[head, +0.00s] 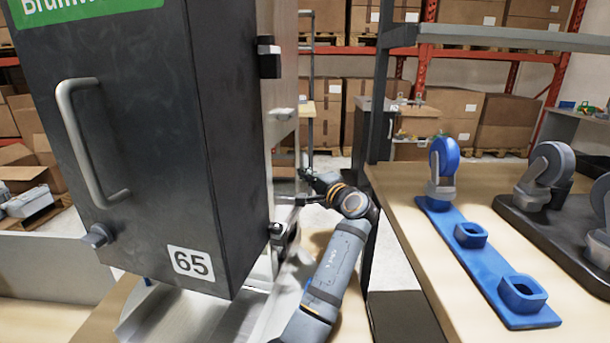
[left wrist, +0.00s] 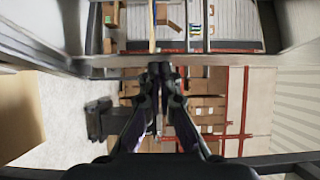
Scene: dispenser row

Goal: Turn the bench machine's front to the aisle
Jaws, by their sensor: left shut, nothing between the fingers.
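The bench machine (head: 150,150) fills the left of the head view. Its dark grey door carries a silver bar handle (head: 88,140), a small knob (head: 97,236), a green label and the number 65. Hinges show along the door's right edge, with a paler metal side beyond. The machine stands on a metal base on the bench. My left gripper (head: 306,188) is by that pale side, small and partly masked by my arm; I cannot tell whether it touches. In the left wrist view its fingertips (left wrist: 160,68) are together, with nothing seen between them. My right gripper is out of view.
On the right, a wooden bench (head: 410,210) holds a blue caster fixture (head: 480,255) and a dark one (head: 545,210). A shelf post (head: 380,90) stands close behind my left arm. Racks with cardboard boxes (head: 455,115) stand at the back, across the floor.

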